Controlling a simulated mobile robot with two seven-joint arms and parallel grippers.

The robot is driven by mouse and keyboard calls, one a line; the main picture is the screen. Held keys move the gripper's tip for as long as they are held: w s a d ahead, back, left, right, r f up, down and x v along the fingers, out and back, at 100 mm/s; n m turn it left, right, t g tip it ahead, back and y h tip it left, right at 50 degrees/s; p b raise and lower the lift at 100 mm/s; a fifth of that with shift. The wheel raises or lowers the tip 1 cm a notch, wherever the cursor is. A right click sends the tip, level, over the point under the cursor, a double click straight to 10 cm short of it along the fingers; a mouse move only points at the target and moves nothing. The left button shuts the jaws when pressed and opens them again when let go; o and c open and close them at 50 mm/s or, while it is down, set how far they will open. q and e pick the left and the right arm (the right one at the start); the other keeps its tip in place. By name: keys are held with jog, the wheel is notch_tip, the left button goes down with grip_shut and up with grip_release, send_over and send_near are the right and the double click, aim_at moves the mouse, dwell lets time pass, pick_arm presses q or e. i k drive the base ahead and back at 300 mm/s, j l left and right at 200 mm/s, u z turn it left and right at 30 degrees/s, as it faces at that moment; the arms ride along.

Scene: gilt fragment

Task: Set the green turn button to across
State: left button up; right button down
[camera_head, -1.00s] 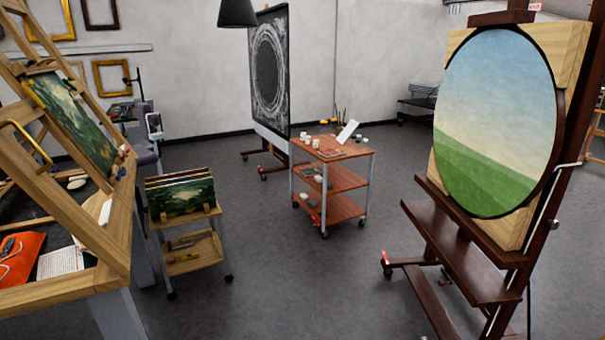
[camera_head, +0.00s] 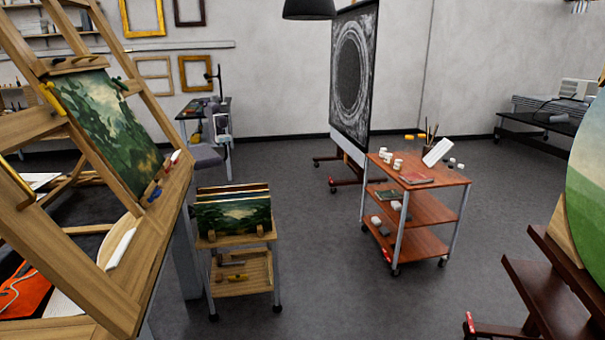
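A landscape painting (camera_head: 108,130) in dark greens sits on the wooden easel (camera_head: 140,262) at the left. Neither of my grippers is in view.
A small wooden cart (camera_head: 243,280) with stacked paintings stands right of the easel. A red-brown trolley (camera_head: 430,205) with cups and papers stands beyond it. A dark easel (camera_head: 550,300) with a round landscape is at the right edge. Grey floor (camera_head: 330,290) between them is clear.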

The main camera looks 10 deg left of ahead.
aim_at(123, 86)
jog(key=i, duration=1.15)
jog(key=i+u, duration=0.15)
jog(key=i, duration=1)
jog(key=i+l, duration=0.2)
jog(key=i, duration=1)
jog(key=z, duration=6.35)
